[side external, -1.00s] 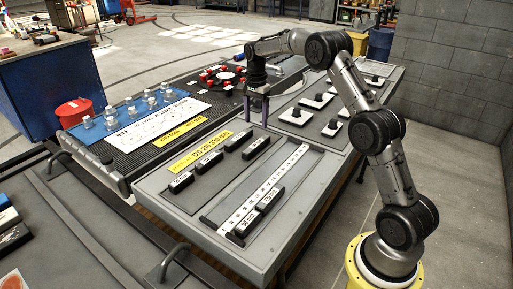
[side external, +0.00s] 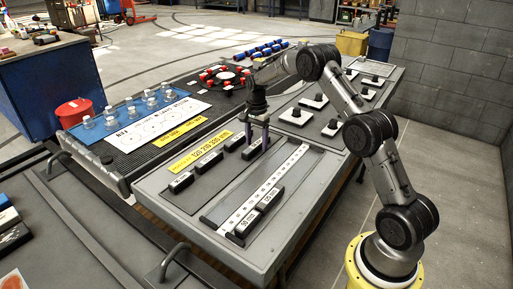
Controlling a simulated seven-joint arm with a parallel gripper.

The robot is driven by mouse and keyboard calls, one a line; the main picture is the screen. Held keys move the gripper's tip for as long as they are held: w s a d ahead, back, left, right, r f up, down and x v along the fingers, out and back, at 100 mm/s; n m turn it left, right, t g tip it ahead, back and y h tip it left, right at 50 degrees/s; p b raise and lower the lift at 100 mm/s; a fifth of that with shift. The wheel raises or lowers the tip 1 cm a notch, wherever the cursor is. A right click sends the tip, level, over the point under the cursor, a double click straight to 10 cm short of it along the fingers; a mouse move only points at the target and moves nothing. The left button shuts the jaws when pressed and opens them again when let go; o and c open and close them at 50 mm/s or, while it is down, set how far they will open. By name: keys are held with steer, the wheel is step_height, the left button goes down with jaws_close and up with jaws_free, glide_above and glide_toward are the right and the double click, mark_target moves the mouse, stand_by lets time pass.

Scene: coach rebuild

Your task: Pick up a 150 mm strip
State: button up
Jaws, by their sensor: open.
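Several short dark strips with white end labels lie in a row on the grey tray bench: a near one (side external: 181,182), a middle one (side external: 209,160), a farther one (side external: 235,142) and the farthest (side external: 251,151). Their label figures are too small to read, so I cannot tell which is 150 mm. My gripper (side external: 259,143) is open and points down at the farthest strip. Its purple-grey fingers appear to be around or just above that strip, hiding part of it. I cannot tell whether they touch it.
A white ruled scale (side external: 266,188) lies in a recess, with dark labelled blocks (side external: 268,200) along its near end. A yellow label plate (side external: 200,150) is left of the strips. Black knobs on white plates (side external: 297,116) stand behind. Red parts (side external: 222,76) ring a disc at the back.

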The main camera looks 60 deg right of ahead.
jaws_close()
steer(key=shift+r, duration=0.2)
stand_by(0.3)
